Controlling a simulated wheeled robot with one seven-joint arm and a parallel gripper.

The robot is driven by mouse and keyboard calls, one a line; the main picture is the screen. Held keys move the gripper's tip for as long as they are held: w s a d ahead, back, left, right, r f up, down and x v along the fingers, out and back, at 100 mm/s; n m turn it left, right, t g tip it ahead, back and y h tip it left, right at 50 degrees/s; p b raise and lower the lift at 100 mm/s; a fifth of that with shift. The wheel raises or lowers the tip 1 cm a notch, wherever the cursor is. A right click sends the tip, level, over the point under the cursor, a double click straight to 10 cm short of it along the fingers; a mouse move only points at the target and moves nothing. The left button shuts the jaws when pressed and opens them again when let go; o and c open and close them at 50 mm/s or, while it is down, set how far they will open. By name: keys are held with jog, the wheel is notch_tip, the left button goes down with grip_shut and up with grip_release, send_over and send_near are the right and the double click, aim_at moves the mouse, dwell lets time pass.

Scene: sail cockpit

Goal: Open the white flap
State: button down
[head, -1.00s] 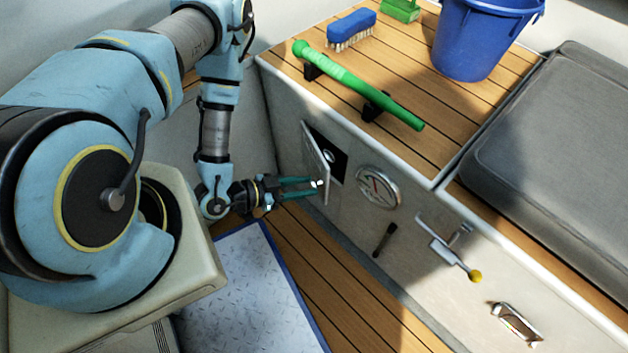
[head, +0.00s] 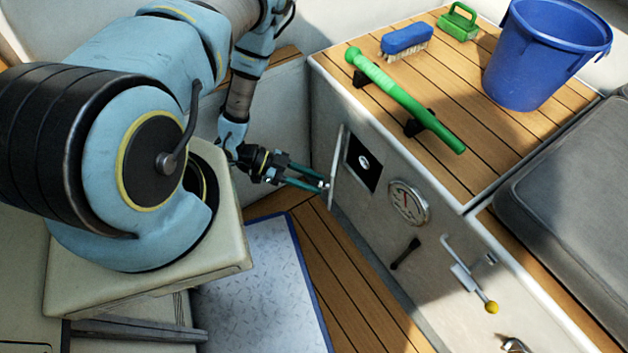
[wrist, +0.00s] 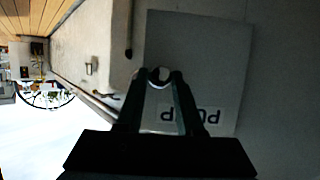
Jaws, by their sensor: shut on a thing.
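The white flap (head: 337,166) stands swung out from the cockpit locker wall, beside a dark square recess (head: 363,162) with a round pale fitting inside. My gripper (head: 326,184) is shut on the flap's knob at its free edge side. In the wrist view the flap (wrist: 200,55) fills the middle as a grey panel with an upside-down label, partly covered by the fingers. The gripper's fingertips (wrist: 160,76) close around a round shiny knob there. The flap's hinge is hidden.
Above, the wooden top holds a green bar (head: 405,100), a blue brush (head: 407,40) and a blue bucket (head: 545,55).

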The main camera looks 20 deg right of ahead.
jog(key=c, duration=0.5)
grip_release()
jog(key=shift+c, duration=0.2)
notch_tip(320, 180, up, 10)
jog(key=p, duration=0.1)
jog(key=shift+p, duration=0.3)
